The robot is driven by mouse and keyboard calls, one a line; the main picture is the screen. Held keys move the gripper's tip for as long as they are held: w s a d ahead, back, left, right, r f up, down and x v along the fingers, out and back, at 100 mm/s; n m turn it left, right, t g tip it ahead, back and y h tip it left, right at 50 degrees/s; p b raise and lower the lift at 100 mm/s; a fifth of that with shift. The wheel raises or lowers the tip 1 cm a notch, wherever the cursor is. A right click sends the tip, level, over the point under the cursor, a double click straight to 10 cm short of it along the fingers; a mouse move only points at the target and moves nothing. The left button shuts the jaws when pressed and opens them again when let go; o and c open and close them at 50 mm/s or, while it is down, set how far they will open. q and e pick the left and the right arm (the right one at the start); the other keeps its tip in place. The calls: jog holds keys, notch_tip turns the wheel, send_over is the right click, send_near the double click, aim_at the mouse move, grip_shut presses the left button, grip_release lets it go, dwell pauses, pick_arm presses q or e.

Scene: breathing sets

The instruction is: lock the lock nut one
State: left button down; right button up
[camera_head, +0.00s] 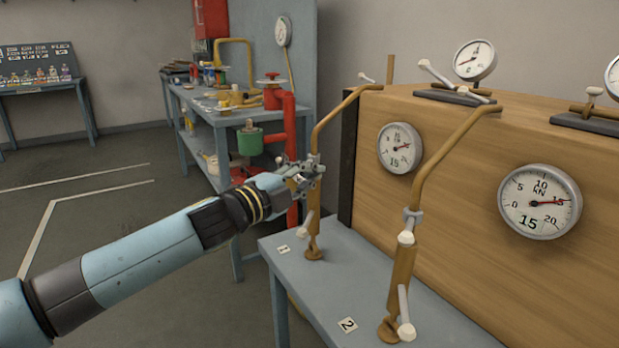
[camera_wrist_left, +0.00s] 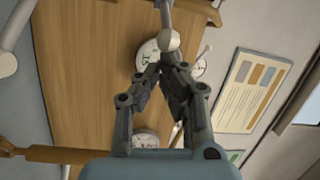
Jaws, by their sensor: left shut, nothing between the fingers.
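My left gripper (camera_head: 308,172) is at the upright brown rod (camera_head: 318,135) of the station with plate 1 (camera_head: 283,249), and it covers the middle of that rod. The gripper is shut with nothing between its fingers. In the left wrist view the fingertips (camera_wrist_left: 172,70) are together just below a pale round knob (camera_wrist_left: 168,40) on a grey stem; I cannot tell whether they touch it. Lock nut one is not clearly visible in the head view, where the gripper hides that spot. A white-ended lever (camera_head: 305,224) hangs lower on the rod. My right gripper is not in view.
The second rod (camera_head: 402,268), with a grey collar (camera_head: 412,215) and white knobs, stands to the right by plate 2 (camera_head: 347,325). A wooden cabinet with gauges (camera_head: 399,148) is behind. Red piping (camera_head: 290,130) and a cluttered bench lie beyond. Floor at left is clear.

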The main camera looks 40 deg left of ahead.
pick_arm(q)
jog(key=shift+a, duration=0.15)
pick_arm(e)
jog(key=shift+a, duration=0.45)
pick_arm(q)
jog(key=shift+s+m+h, duration=0.1)
jog(key=shift+m+h, duration=0.2)
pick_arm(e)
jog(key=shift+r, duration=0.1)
